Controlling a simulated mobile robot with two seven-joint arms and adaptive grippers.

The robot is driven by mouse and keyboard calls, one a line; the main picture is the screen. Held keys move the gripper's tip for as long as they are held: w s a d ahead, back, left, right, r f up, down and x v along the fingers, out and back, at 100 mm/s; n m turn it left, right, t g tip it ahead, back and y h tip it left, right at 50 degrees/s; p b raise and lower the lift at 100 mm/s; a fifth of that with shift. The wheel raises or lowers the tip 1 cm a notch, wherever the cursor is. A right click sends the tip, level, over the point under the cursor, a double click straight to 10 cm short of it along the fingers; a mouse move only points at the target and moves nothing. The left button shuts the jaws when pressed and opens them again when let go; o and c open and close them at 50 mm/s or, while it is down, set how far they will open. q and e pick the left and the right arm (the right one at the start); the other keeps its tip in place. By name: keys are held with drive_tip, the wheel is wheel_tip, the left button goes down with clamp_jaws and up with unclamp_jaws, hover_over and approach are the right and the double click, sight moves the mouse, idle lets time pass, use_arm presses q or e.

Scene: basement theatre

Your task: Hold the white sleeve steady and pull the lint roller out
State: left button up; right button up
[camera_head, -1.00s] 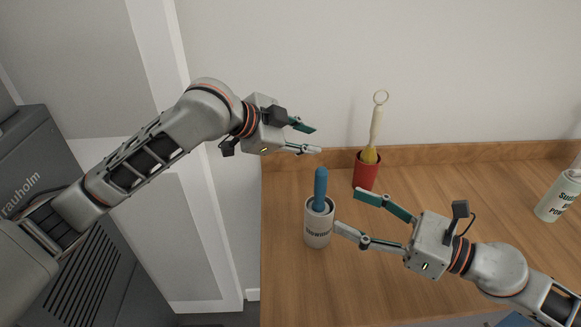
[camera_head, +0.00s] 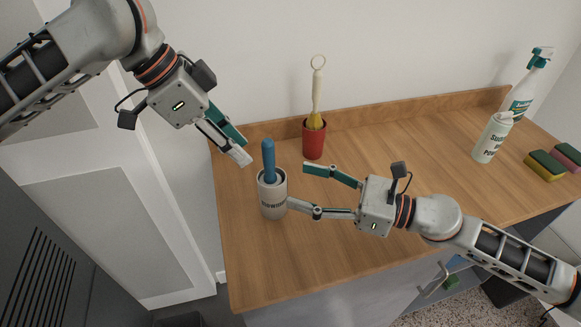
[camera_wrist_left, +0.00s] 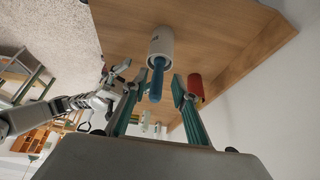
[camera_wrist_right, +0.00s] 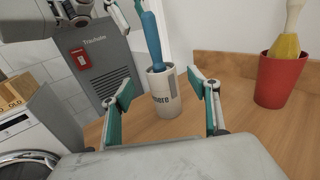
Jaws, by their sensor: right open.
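The white sleeve (camera_head: 272,199) with dark lettering stands upright on the wooden counter. The lint roller's blue handle (camera_head: 268,160) sticks up out of it; its lower part is hidden inside. My left gripper (camera_head: 241,150) is just left of the handle in the head view, pointing down and right. In the left wrist view its open fingers flank the line to the handle (camera_wrist_left: 157,80), apparently without touching. My right gripper (camera_head: 297,186) is open, right of the sleeve, pointing at it. In the right wrist view the sleeve (camera_wrist_right: 163,95) shows between and beyond its fingertips.
A red cup (camera_head: 314,141) holding a yellow-and-cream brush (camera_head: 317,95) stands behind and right of the sleeve. A white can (camera_head: 492,140), a spray bottle (camera_head: 522,95) and sponges (camera_head: 545,165) are at the far right. The counter's left edge is close to the sleeve.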

sight(274, 195)
wheel_tip(274, 195, down, 5)
drive_tip(key=shift+f, duration=0.15)
drive_tip(key=shift+w+a+f, duration=0.1)
drive_tip(key=shift+a+f, duration=0.1)
drive_tip(key=shift+f, duration=0.05)
drive_tip(key=shift+x, duration=3.55)
drive_tip(key=shift+c, duration=0.2)
drive_tip(key=shift+c, duration=0.3)
drive_tip(key=c, duration=1.1)
